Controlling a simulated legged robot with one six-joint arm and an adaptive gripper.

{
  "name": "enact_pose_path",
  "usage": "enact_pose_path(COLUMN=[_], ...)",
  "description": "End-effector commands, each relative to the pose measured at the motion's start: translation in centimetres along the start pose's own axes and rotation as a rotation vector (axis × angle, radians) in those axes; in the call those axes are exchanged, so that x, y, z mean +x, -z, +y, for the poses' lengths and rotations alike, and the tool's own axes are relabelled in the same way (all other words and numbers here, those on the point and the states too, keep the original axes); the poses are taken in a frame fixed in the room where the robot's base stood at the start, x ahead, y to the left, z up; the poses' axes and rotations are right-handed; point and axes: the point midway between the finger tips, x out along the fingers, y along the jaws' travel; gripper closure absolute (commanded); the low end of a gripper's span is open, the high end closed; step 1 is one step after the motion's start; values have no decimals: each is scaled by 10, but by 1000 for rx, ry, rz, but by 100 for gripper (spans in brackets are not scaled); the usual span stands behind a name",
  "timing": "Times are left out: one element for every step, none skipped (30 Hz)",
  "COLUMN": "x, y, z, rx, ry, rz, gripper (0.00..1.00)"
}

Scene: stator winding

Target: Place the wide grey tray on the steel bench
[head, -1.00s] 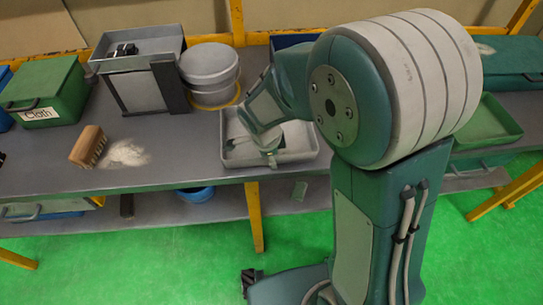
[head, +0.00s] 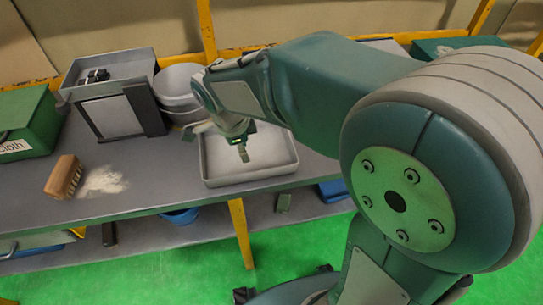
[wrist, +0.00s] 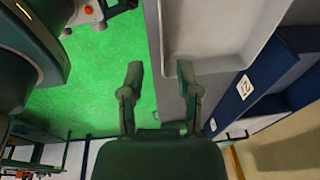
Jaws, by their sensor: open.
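A wide, shallow grey tray (head: 272,157) sits on the grey bench top (head: 165,190), close to the front edge. It looks empty. The tray (wrist: 208,28) also shows at the top of the wrist view, with its pale inside and raised rim. My gripper (head: 243,152) appears over the tray in the head view, pointing down. In the wrist view my gripper (wrist: 160,75) has its two fingers apart with nothing between them. The nearest tray rim lies up and to the right of the fingers. I cannot tell how high the fingertips are above it.
A smaller grey bin (head: 118,72) stands at the back left beside round grey containers (head: 178,85). A green box (head: 28,120), a wooden brush (head: 63,176) and pale powder (head: 104,180) are left. Blue drawers (wrist: 290,65) show in the wrist view. Green floor is in front.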

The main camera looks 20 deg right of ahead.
Motion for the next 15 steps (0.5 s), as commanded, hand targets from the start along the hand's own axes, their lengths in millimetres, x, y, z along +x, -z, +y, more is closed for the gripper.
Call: enact_pose_path(x=[-2,-4,-7,-11,-15,-21,-25,-29,-34,-38,-42,-46,-49,-52,-56], y=[2,5,9,13,18,25,31,36,43,48,53,58,63,67,72], z=[1,2,4,7,10,14,18,22,27,31,36,42,46,50,56], rx=[-13,-29,-62,-95,-135,-196,-245,-296,-364,-415,-466,-534,-585,-637,-705], ry=[4,7,16,24,35,50,63,76,95,108,123,143,159,175,197], rz=[-3,-7,-14,-20,-27,-35,-41,-46,-52,-54,-55,-56,-55,-52,-48], gripper=[57,57,57,57,57,57,57,57,57,57,57,57,57,57,57])
